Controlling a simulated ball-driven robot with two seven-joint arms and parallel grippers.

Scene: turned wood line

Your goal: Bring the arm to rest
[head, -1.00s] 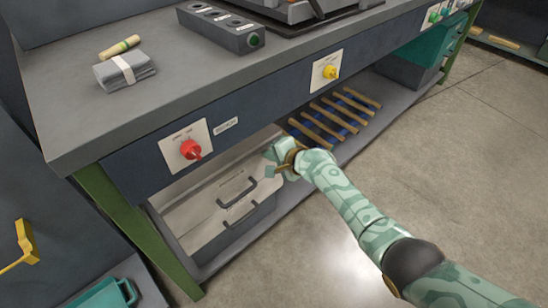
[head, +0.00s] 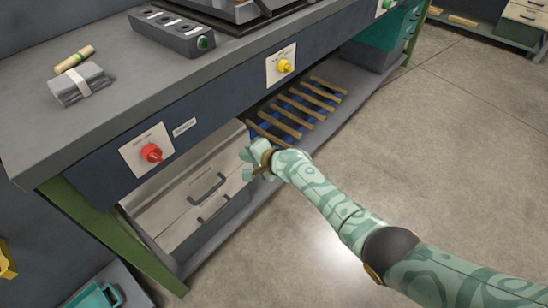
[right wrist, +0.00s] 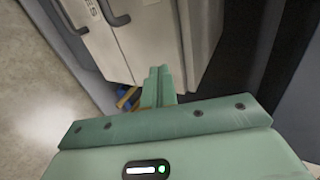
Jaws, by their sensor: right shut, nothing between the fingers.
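My right arm (head: 318,193), pale green with darker swirls, comes in from the lower right of the head view. Its right gripper (head: 249,162) is shut and empty, in front of the bench's lower shelf, close to the grey toolbox with dark handles (head: 185,190). In the right wrist view the shut fingers (right wrist: 158,85) point toward the pale front of the toolbox (right wrist: 130,35). I cannot tell how wide the gap between fingers and toolbox is. My left gripper is not in view.
The workbench (head: 120,100) carries a red knob (head: 151,153) and a yellow knob (head: 285,66) on its front. A slatted rack (head: 300,108) lies on the lower shelf. The floor (head: 450,150) at right is clear.

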